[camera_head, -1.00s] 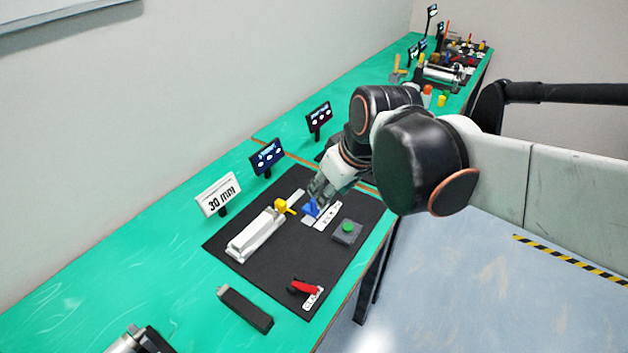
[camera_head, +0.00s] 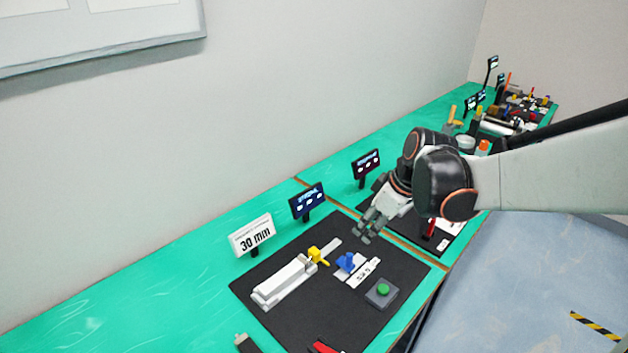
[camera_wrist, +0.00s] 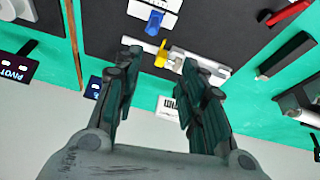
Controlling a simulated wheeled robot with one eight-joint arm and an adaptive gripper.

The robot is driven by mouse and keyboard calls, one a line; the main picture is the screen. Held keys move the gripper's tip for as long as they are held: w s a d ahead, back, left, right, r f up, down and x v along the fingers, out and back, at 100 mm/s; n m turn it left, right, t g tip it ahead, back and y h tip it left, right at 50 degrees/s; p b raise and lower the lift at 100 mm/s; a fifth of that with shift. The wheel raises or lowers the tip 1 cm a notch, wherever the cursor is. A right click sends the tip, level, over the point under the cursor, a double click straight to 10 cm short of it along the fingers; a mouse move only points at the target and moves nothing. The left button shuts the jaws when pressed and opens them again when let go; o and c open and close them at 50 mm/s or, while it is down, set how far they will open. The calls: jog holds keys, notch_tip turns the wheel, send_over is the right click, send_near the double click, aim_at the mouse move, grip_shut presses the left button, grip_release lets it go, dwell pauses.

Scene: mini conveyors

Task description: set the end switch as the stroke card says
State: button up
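The stroke card (camera_head: 252,236) is a white sign reading "30 mm" at the mat's back left. It also shows, upside down and partly hidden by a finger, in the wrist view (camera_wrist: 168,106). A blue piece (camera_head: 347,262), probably the end switch, stands on a white marked scale (camera_head: 362,272); it also shows in the wrist view (camera_wrist: 154,22). Left of it lies a white cylinder (camera_head: 284,282) with a yellow piece (camera_head: 315,255) at its rod end. My gripper (camera_head: 362,232) is open and empty, above and behind the blue piece, apart from it.
A grey box with a green button (camera_head: 383,289) sits at the mat's right. A red lever (camera_head: 323,347) is cut off at the bottom edge. Dark displays (camera_head: 307,203) (camera_head: 366,165) stand behind. Another station's mat (camera_head: 377,203) lies to the right, and a crowded one farther off.

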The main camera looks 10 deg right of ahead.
aim_at(351, 255)
jog(key=w+f+b, duration=0.1)
jog(key=w+f, duration=0.1)
jog(key=f, duration=0.4)
jog(key=w+a+f+n+b, duration=0.1)
jog(key=w+f+b, duration=0.1)
jog(key=f, duration=0.4)
jog(key=w+a+f+n+y+b, duration=0.1)
jog(key=w+f+b, duration=0.1)
jog(key=f, duration=0.4)
jog(key=shift+a+f+g, duration=0.15)
jog(key=shift+g, duration=0.25)
grip_shut()
